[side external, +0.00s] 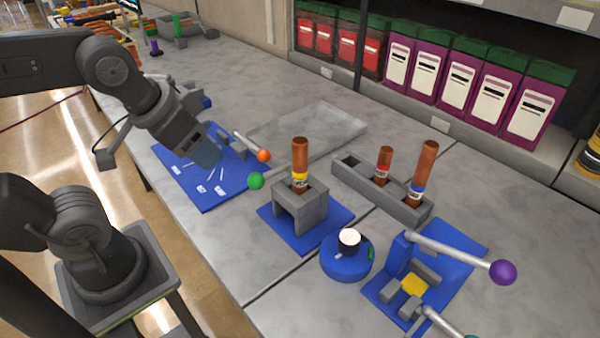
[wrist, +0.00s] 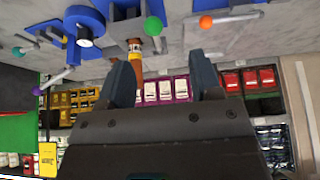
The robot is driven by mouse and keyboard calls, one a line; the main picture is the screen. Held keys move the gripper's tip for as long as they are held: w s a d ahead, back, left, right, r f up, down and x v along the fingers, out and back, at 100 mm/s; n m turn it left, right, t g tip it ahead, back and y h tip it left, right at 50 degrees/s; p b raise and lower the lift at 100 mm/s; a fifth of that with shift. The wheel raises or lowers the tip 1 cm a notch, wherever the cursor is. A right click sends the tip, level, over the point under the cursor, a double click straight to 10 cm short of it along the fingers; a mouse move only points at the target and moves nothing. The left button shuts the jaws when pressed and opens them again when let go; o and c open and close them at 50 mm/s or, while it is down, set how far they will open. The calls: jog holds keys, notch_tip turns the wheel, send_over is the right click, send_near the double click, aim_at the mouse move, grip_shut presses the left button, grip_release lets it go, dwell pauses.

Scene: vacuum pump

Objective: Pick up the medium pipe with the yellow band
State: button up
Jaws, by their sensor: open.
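The medium pipe with the yellow band (side external: 300,158) is a copper-brown tube standing upright in a grey block stand (side external: 298,208) on a blue plate. It also shows in the wrist view (wrist: 135,56), partly behind a finger, with its yellow band at the stand. My gripper (side external: 207,150) is in the air above the blue board at the left, apart from the pipe and to its left. In the wrist view my gripper's two dark fingers (wrist: 165,82) are spread wide with nothing between them.
A grey rack (side external: 345,172) holds a short red-banded pipe (side external: 384,164) and a taller blue-banded pipe (side external: 424,170). A blue round base (side external: 346,262) and a clamp fixture with a purple-knobbed lever (side external: 503,271) stand in front. An orange ball (side external: 264,155) and green ball (side external: 256,181) sit on levers near the stand.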

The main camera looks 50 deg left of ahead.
jog(key=w+d+r+n+g, duration=0.2)
jog(key=w+d+r+n, duration=0.1)
jog(key=w+r+n, duration=0.35)
jog(key=r+n+g, duration=0.2)
jog(key=n+g, duration=0.2)
jog(key=n, duration=0.4)
send_over(300, 156)
jog(key=w, duration=0.1)
jog(key=shift+n, duration=0.25)
jog(key=f, duration=0.8)
jog(key=shift+a+f, duration=0.25)
jog(key=shift+a, duration=0.05)
jog(key=shift+a+f, duration=0.2)
jog(key=shift+f, duration=2.55)
grip_shut()
jog(key=shift+r, duration=0.15)
